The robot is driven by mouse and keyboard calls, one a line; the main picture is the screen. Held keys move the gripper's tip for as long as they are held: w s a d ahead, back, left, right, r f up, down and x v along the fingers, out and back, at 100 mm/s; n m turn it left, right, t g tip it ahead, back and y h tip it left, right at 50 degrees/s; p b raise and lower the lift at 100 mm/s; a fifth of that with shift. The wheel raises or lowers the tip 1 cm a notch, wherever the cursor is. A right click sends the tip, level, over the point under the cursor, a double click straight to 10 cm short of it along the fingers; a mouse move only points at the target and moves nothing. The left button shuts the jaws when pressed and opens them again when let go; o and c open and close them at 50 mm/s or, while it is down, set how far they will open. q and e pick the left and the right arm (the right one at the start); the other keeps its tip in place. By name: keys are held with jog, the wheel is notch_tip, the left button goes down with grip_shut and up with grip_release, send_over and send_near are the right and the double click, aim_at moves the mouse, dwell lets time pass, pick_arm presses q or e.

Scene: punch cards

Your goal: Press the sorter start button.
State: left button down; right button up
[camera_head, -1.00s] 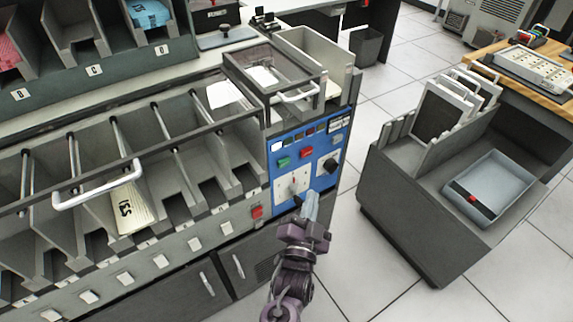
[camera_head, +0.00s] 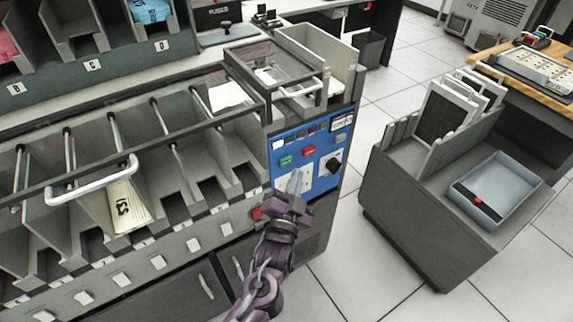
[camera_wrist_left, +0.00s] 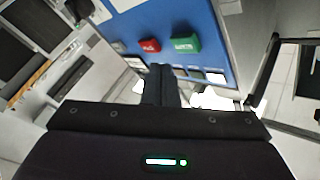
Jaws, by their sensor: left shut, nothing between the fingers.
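The sorter's blue control panel (camera_head: 318,168) faces me at the end of the machine. A green button (camera_head: 286,160) and a red button (camera_head: 308,152) sit side by side on it; their lettering is too small to read. My left gripper (camera_head: 296,180) is shut and empty, just below the green button and in front of a pale plate on the panel. In the left wrist view, the shut fingers (camera_wrist_left: 161,82) point at the panel, with the red button (camera_wrist_left: 150,45) and green button (camera_wrist_left: 186,43) beyond their tips. I cannot tell whether they touch the panel. My right gripper is out of view.
A red switch (camera_head: 257,214) is low on the machine, close to my left arm. The card pockets (camera_head: 170,200) run left. A grey cart (camera_head: 410,215) stands right, with open floor between.

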aim_at(285, 161)
pick_arm(q)
jog(key=shift+w+a, duration=0.45)
jog(key=shift+w, duration=0.2)
dwell(1.5)
jog(key=shift+a+r, duration=0.1)
jog(key=shift+w+a, duration=0.15)
jog(key=shift+w, duration=0.15)
